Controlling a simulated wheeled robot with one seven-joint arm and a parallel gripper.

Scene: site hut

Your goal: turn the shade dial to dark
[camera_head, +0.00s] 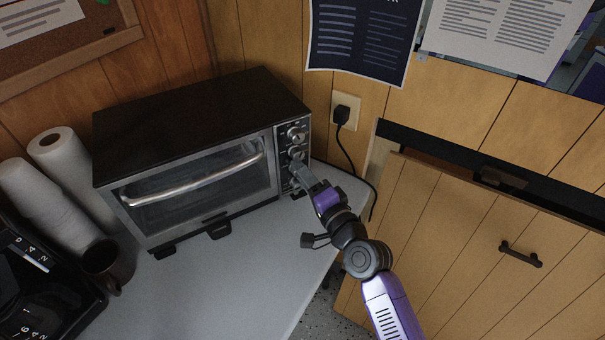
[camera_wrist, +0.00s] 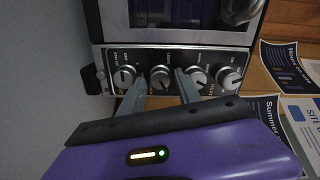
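A toaster oven (camera_head: 200,120) with a dark top stands on the counter, with a column of round dials on its right-hand panel (camera_head: 278,140). In the wrist view the dials form a row, and the small labels are too blurred to tell surely which is the shade dial. My gripper (camera_head: 298,170) is at the lower part of the panel. In the wrist view my gripper (camera_wrist: 163,82) is open, its two fingers on either side of the second dial from the left (camera_wrist: 160,77). I cannot tell whether they touch it. In the head view my gripper hides the lower dials.
Paper rolls (camera_head: 60,165) and a dark mug (camera_head: 107,265) stand left of the oven. A black plug and cord (camera_head: 343,115) hang from the wall outlet right of it. The counter front (camera_head: 225,285) is clear.

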